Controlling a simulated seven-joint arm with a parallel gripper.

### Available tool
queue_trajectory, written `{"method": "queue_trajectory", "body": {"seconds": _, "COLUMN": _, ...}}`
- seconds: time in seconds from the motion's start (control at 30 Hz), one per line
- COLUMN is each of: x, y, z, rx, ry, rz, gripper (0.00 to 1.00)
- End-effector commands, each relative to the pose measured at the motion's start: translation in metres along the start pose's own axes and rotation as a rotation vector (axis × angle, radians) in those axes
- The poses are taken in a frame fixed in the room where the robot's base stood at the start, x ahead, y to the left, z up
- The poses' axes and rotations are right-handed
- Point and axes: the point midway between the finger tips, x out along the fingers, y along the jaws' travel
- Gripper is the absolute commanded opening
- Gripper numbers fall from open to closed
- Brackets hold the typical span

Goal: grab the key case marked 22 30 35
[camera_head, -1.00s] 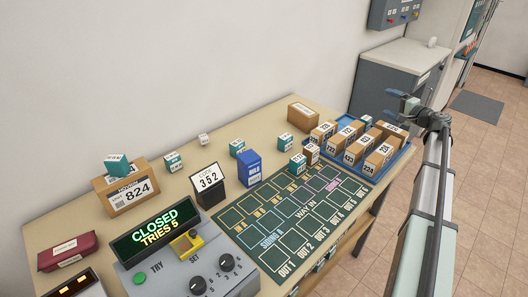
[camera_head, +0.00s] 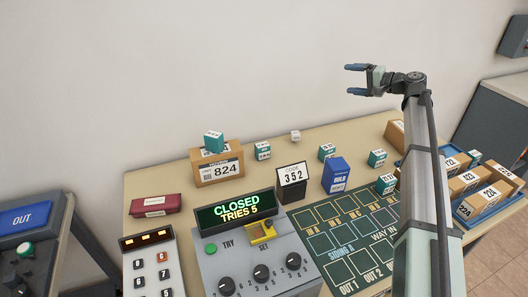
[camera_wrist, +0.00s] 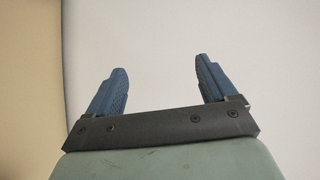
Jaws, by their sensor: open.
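Several small teal cases with white labels are on the table; their labels are too small to read, so I cannot tell which is marked 22 30 35. One teal case (camera_head: 214,142) sits on top of the carton marked 824. Other teal cases stand at the back (camera_head: 262,151), in the middle (camera_head: 327,152), further right (camera_head: 377,159) and by the board (camera_head: 386,185). My gripper (camera_head: 352,79) is open and empty, raised well above the table before the wall. In the wrist view its two blue fingers (camera_wrist: 161,68) are apart with only pale wall between them.
The 824 carton (camera_head: 220,170), a code card reading 352 (camera_head: 293,174), a blue box (camera_head: 336,175) and a maroon case (camera_head: 155,205) stand on the table. A grey console (camera_head: 255,262) reads CLOSED, TRIES 5. Cartons (camera_head: 465,182) fill a blue tray at right, behind my arm.

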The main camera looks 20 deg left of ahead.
Motion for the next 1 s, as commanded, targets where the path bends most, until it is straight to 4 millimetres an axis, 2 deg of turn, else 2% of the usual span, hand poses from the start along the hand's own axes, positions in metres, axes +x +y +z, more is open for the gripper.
{"method": "queue_trajectory", "body": {"seconds": 0.03, "x": 0.025, "y": -0.003, "z": 0.016, "rx": -0.034, "ry": -0.049, "rz": 0.039, "gripper": 0.85}}
{"method": "queue_trajectory", "body": {"seconds": 0.1, "x": 0.054, "y": -0.002, "z": 0.039, "rx": -0.088, "ry": -0.117, "rz": 0.108, "gripper": 0.85}}
{"method": "queue_trajectory", "body": {"seconds": 0.2, "x": 0.091, "y": 0.005, "z": 0.072, "rx": -0.173, "ry": -0.216, "rz": 0.223, "gripper": 0.85}}
{"method": "queue_trajectory", "body": {"seconds": 0.4, "x": 0.147, "y": 0.021, "z": 0.137, "rx": -0.35, "ry": -0.413, "rz": 0.463, "gripper": 0.85}}
{"method": "queue_trajectory", "body": {"seconds": 0.53, "x": 0.173, "y": 0.027, "z": 0.175, "rx": -0.462, "ry": -0.535, "rz": 0.619, "gripper": 0.85}}
{"method": "queue_trajectory", "body": {"seconds": 0.7, "x": 0.197, "y": 0.028, "z": 0.22, "rx": -0.598, "ry": -0.679, "rz": 0.821, "gripper": 0.85}}
{"method": "queue_trajectory", "body": {"seconds": 0.8, "x": 0.206, "y": 0.025, "z": 0.241, "rx": -0.665, "ry": -0.746, "rz": 0.928, "gripper": 0.85}}
{"method": "queue_trajectory", "body": {"seconds": 1.0, "x": 0.213, "y": 0.019, "z": 0.267, "rx": -0.747, "ry": -0.825, "rz": 1.077, "gripper": 0.85}}
